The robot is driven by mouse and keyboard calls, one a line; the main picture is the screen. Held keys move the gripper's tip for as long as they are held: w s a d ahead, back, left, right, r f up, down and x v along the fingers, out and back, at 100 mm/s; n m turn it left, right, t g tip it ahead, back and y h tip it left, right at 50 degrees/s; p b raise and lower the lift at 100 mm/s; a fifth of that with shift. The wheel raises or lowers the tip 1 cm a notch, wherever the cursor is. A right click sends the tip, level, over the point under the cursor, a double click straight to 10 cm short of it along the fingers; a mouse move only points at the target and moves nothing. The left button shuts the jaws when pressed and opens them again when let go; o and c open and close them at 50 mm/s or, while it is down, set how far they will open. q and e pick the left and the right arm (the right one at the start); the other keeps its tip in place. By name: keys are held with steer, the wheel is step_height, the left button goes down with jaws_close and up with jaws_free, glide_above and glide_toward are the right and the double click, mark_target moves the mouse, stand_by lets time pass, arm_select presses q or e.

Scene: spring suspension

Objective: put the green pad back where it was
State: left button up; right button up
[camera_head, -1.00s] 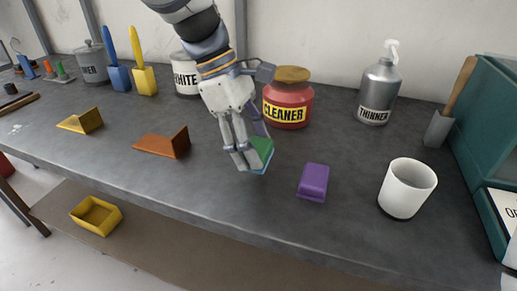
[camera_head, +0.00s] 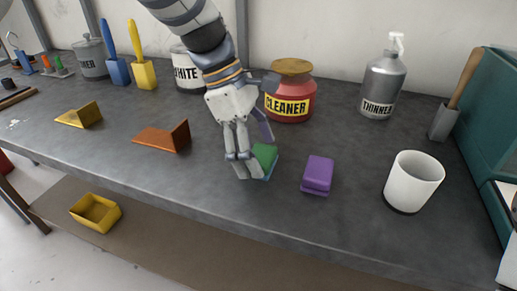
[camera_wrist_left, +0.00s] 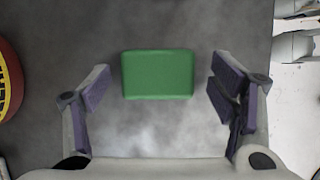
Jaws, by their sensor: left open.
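The green pad (camera_head: 265,156) is on the grey bench left of the purple pad, partly hidden behind my left gripper's fingers; a blue lower edge shows under its green top. In the left wrist view the green pad (camera_wrist_left: 158,75) lies flat between the spread fingers, with a gap on each side. My left gripper (camera_head: 252,160) is open, low over the bench, and its fingers (camera_wrist_left: 160,90) stand on either side of the pad without touching it in that view. My right gripper is not in view.
The purple pad (camera_head: 317,174) and white cup (camera_head: 413,182) stand to the right. The red cleaner jar (camera_head: 290,95) is behind the gripper, the thinner bottle (camera_head: 382,85) at back right. Orange (camera_head: 163,137) and yellow (camera_head: 79,115) angled blocks lie left. The bench's front edge is close.

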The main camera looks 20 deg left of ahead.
arm_select(q)
steer(key=v, duration=1.2)
steer(key=shift+f, duration=0.1)
